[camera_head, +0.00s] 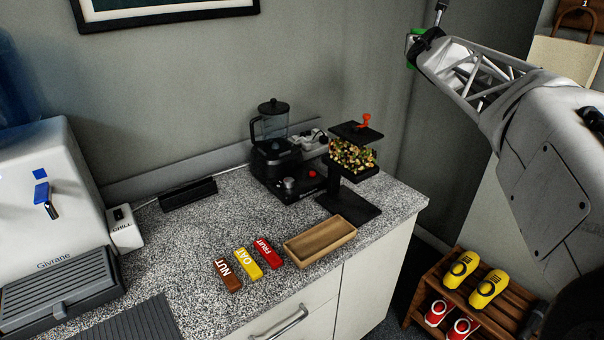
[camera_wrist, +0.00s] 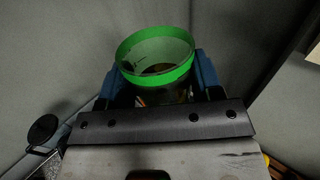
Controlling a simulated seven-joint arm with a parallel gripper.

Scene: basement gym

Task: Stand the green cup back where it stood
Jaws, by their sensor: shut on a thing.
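My gripper (camera_head: 416,46) is raised high at the upper right of the head view, well above the counter and in front of the grey wall. In the wrist view, my gripper (camera_wrist: 156,80) is shut on the green cup (camera_wrist: 148,78), with a blue finger on each side. The cup's open, green-rimmed mouth faces the wrist camera. Something dark and tan shows inside the mouth; I cannot tell whether it is contents. In the head view only a small green bit of the cup (camera_head: 412,37) shows beside the gripper. The cup's lower part is hidden.
The speckled counter (camera_head: 190,240) holds a water dispenser (camera_head: 60,190), a blender (camera_head: 272,135), a black stand with a food-filled hopper (camera_head: 353,155), a wooden tray (camera_head: 320,240) and three labelled bars (camera_head: 247,262). A shoe rack (camera_head: 430,290) stands on the floor.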

